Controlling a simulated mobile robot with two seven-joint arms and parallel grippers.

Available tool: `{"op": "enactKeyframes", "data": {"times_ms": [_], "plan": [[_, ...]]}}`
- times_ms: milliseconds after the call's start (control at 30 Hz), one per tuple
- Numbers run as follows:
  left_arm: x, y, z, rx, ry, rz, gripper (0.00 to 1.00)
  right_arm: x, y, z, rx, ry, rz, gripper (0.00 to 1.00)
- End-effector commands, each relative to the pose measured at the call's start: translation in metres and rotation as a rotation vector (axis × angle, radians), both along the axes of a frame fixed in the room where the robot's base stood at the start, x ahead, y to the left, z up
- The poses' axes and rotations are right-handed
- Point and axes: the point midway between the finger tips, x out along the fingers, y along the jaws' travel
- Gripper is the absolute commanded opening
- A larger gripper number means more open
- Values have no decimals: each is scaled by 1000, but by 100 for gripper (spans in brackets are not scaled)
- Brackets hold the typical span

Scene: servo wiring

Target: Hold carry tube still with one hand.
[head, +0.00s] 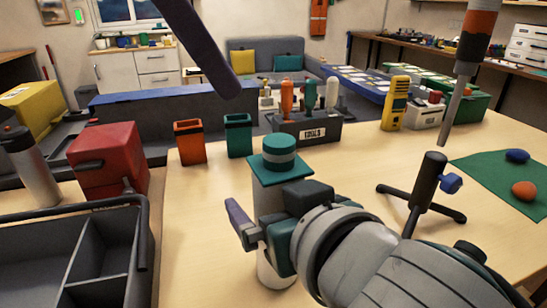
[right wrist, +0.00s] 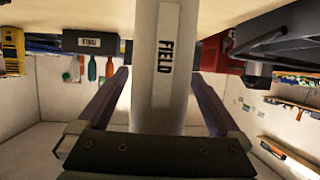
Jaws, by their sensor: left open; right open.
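The carry tube (head: 275,276) stands upright on the table, pale with a teal cap and square teal collar. In the right wrist view the tube (right wrist: 158,110) shows a FIELD label. My right gripper (head: 252,225) is open at the tube's side. In the right wrist view its two purple fingers (right wrist: 158,75) lie either side of the tube, with gaps near the palm; I cannot tell whether the tips touch it. The right wrist hides part of the tube in the head view. One purple finger of my open left gripper (head: 226,82) crosses the upper head view, away from the tube.
An orange bin (head: 190,142), a green bin (head: 239,135) and a TOOLS box (head: 308,129) stand behind the tube. A red box (head: 108,160) and grey divided tray (head: 75,262) are left. A black stand (head: 428,190) and green mat (head: 500,178) are right. The table between is clear.

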Motion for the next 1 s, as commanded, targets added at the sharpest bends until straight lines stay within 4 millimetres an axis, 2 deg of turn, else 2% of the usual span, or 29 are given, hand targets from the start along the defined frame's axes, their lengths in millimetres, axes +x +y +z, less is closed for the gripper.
{"op": "enactKeyframes", "data": {"times_ms": [133,467,1000], "plan": [[0,0,0,0,0,0,50,8,3,-3,0,0,0,100],[0,0,0,0,0,0,50,9,4,-4,0,1,0,99],[0,0,0,0,0,0,50,9,4,-4,0,1,0,38]]}}
